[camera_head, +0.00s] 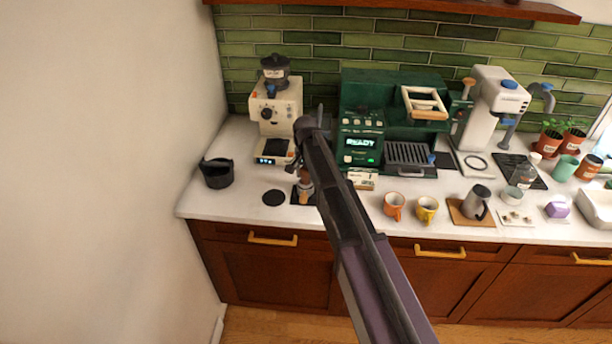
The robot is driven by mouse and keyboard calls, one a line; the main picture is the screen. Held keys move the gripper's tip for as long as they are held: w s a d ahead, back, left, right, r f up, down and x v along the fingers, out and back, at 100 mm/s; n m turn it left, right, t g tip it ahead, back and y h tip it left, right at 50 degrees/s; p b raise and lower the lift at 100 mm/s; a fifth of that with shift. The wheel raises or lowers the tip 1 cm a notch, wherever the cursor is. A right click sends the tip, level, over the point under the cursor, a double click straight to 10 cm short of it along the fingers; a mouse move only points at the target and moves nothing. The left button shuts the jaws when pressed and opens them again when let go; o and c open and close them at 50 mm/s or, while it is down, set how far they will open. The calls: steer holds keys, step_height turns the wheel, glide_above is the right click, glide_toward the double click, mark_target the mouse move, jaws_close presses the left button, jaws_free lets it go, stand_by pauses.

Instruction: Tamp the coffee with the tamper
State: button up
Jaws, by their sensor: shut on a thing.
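My arm reaches over the counter and bends down at its far end. My gripper (302,168) is only partly visible beside the arm link, low over the counter. It is shut on what looks like the tamper (304,177), a small brownish piece mostly hidden by the arm. Just below is what looks like the portafilter (305,187), on a dark mat (295,195) with its wooden handle toward the front edge. The coffee inside cannot be seen. I cannot tell whether the tamper touches the portafilter.
A cream grinder (283,113) stands behind left, and a green espresso machine (360,115) behind right. A black knock box (217,174) and a black disc (274,198) are left.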

steer(key=shift+r+p, duration=2.7)
steer(key=shift+r, duration=0.15)
steer(key=shift+f, duration=0.15)
